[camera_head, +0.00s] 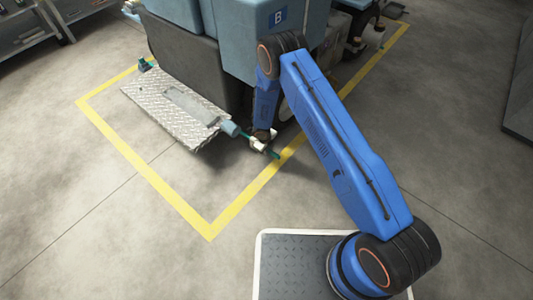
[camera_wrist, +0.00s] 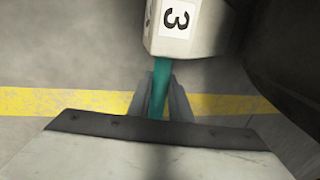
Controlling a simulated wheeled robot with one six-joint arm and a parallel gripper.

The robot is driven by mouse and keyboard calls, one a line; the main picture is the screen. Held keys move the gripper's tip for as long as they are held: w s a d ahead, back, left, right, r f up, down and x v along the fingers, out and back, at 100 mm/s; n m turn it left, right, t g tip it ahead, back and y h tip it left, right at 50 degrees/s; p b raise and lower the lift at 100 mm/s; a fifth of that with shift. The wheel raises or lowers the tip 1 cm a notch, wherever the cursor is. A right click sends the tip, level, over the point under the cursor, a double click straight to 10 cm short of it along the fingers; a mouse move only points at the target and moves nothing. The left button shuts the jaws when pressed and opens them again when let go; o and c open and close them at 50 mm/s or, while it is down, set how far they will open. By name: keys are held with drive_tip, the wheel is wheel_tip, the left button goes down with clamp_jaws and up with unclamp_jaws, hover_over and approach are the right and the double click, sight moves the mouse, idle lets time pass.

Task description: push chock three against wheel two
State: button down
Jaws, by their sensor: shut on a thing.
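Chock three (camera_wrist: 187,32) is an off-white block with a black 3 on a white label, at the top of the wrist view. My gripper (camera_wrist: 160,92) is shut on its teal handle (camera_wrist: 158,88). A dark rounded surface, seemingly a wheel (camera_wrist: 285,45), is right of the chock in the wrist view. I cannot tell whether they touch, nor read a wheel number.
The blue cart (camera_head: 180,12) marked B carries a metal treadplate (camera_head: 175,105) low at its front left. A yellow floor line (camera_head: 160,180) surrounds it. Shelves (camera_head: 25,30) stand at the upper left. The floor in front is clear.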

drive_tip(key=shift+w+d, duration=0.6)
drive_tip(key=shift+w, duration=0.2)
drive_tip(key=shift+w+d, duration=0.6)
drive_tip(key=shift+w, duration=0.2)
drive_tip(key=c, duration=1.5)
unclamp_jaws()
drive_tip(key=shift+c, duration=0.2)
wheel_tip(320, 180, up, 7)
drive_tip(key=s, duration=0.1)
drive_tip(key=shift+a, duration=0.4)
drive_tip(key=shift+s+r, duration=0.1)
drive_tip(key=shift+s, duration=0.1)
